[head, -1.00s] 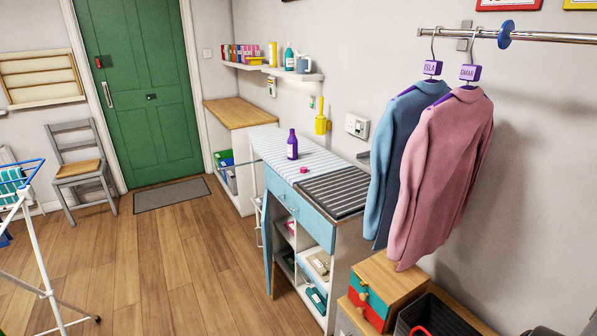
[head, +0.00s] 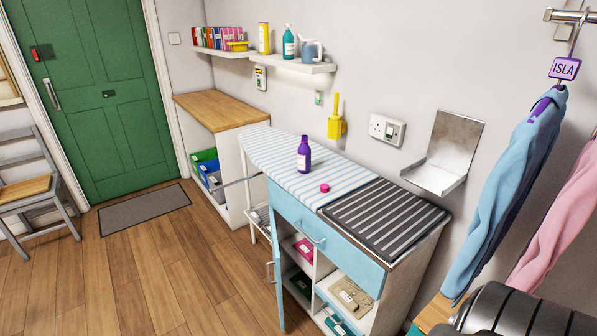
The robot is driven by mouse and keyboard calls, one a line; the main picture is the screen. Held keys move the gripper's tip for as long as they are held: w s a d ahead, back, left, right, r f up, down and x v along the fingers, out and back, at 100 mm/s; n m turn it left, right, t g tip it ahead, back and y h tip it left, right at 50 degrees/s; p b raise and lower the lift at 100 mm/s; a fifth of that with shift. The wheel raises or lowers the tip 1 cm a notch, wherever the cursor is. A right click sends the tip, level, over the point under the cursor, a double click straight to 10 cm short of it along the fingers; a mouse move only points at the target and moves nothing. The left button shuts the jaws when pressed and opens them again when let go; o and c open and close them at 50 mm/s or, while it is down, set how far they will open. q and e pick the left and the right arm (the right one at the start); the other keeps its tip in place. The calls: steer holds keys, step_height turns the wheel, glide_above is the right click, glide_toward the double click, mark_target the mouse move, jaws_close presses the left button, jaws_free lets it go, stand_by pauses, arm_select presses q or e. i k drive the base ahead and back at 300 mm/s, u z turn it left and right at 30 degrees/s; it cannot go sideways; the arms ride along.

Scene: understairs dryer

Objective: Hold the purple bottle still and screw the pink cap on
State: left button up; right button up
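The purple bottle (head: 304,156) stands upright on the striped ironing surface (head: 270,150) on top of the blue and white cabinet. It has a white label, and its neck is bare. The pink cap (head: 324,188) lies on the same surface, apart from the bottle, to its front right. Neither of my grippers is in view. A dark rounded part at the bottom right looks like part of my arm, with no fingers visible.
A dark striped mat (head: 385,218) covers the cabinet's right end. A metal wall bracket (head: 445,155) and hanging jackets (head: 505,190) are on the right. An open cabinet door (head: 276,265) juts out in front. Wooden floor (head: 160,270) is clear at left.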

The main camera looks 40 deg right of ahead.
mark_target(304, 149)
steer(key=i, duration=2.75)
steer(key=z, duration=4.3)
